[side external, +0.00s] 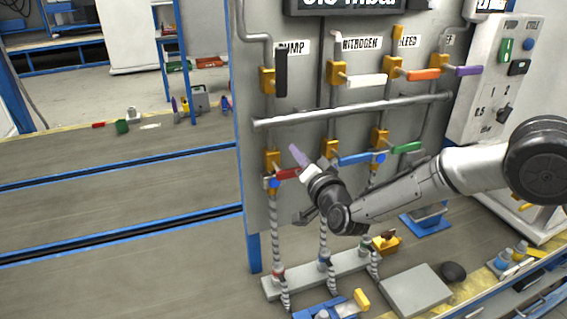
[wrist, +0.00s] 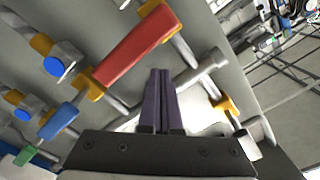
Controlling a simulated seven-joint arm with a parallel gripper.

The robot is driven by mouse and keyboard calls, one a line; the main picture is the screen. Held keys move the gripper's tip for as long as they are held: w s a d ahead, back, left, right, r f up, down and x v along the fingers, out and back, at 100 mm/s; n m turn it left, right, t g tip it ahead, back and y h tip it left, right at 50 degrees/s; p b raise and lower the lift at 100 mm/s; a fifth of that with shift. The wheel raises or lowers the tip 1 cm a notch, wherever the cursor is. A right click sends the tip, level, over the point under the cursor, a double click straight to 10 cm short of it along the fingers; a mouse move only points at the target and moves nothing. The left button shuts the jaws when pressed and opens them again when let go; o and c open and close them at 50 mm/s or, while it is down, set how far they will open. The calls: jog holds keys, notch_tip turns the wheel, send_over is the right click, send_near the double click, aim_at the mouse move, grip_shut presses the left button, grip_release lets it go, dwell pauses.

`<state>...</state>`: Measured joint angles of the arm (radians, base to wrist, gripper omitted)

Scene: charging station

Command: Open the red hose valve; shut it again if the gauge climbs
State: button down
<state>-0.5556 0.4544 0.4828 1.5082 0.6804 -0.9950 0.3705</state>
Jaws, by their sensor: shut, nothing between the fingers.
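The red hose valve handle (side external: 288,174) sits in the lower row of the panel, reaching sideways to the right from its yellow valve body (side external: 272,160). In the wrist view the red handle (wrist: 135,47) lies slantwise, just ahead and left of the fingertips. My gripper (side external: 294,148) is at the handle's right end with its purple fingers pointing up and left. The fingers (wrist: 161,72) are shut together and empty. I cannot tell whether they touch the handle. The gauge display (side external: 350,4) is cut off at the top; its digits cannot be read surely, only "mbar".
A grey horizontal rail (side external: 350,110) crosses the panel above the lower valves. Blue (side external: 355,160) and green (side external: 406,147) handles are to the right. Above are black (side external: 281,72), white (side external: 366,80), orange (side external: 423,74) and purple (side external: 469,70) handles. Free room lies left of the panel.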

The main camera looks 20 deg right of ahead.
jog(key=s, duration=1)
dwell(0.3)
dwell(0.4)
jog(key=w+d+r+m+t+h, duration=0.1)
jog(key=d+r+m+t+h, duration=0.15)
jog(key=d+r, duration=1)
jog(key=s+d+r+n+g+y, duration=0.2)
jog(key=s+d+r, duration=0.4)
jog(key=r, duration=0.4)
jog(key=s+d+f+n+g, duration=0.1)
jog(key=s+f+n+g, duration=0.2)
jog(key=s+f, duration=0.3)
jog(key=s+d+f+n+g, duration=0.2)
jog(key=s+f+g, duration=0.3)
jog(key=s, duration=0.8)
jog(key=s+d+f+n+g, duration=0.2)
jog(key=s+f+n+g, duration=0.2)
jog(key=s+f, duration=0.5)
jog(key=shift+s+d+g, duration=0.25)
jog(key=shift+s+g, duration=0.2)
jog(key=shift+s, duration=0.25)
